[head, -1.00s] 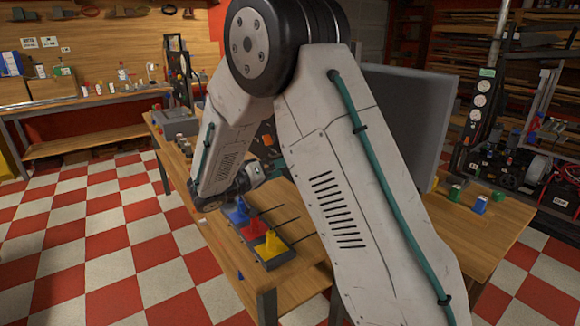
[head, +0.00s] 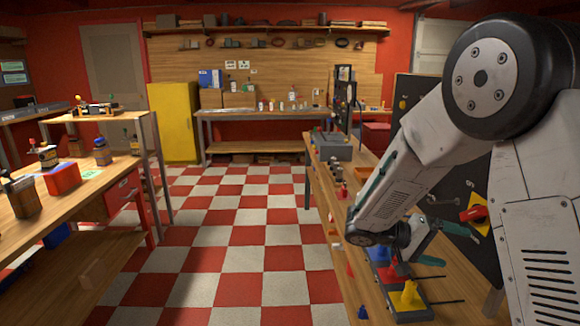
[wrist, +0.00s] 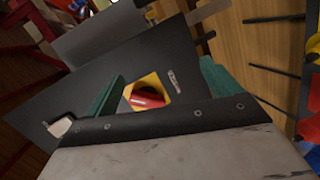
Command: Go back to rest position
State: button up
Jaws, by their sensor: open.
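My gripper (head: 455,248) is on the right of the head view, at the end of my bent arm, above the wooden workbench (head: 325,215). Its two teal fingers are spread apart and nothing is seen held between them. In the wrist view my gripper (wrist: 165,85) also shows its fingers apart. A red handle on a yellow plate (wrist: 148,92) appears in the gap between them, on a dark panel. The same red handle (head: 473,214) shows on the dark upright panel in the head view, just beyond the fingers.
Blue, red and yellow pieces (head: 408,296) stand on a dark base below my gripper. A grey box (head: 332,146) sits farther along the bench. A second bench with a red box (head: 62,178) is at left. The checkered floor (head: 220,230) between the benches is clear.

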jog(key=s+a+r+n+t+y, duration=0.1)
jog(key=s+a+r+y, duration=0.2)
jog(key=s, duration=0.6)
jog(key=s+a+r+n+t+y, duration=0.1)
jog(key=s+a+r+y, duration=0.2)
jog(key=s+y, duration=0.4)
jog(key=s+a+r+n+t+y, duration=0.1)
jog(key=s+a+r+y, duration=0.2)
jog(key=s, duration=0.9)
jog(key=shift+s+a+r+n+t+y, duration=0.2)
jog(key=shift+a+n+t+y, duration=0.15)
jog(key=shift+a+y, duration=0.55)
jog(key=shift+d, duration=0.15)
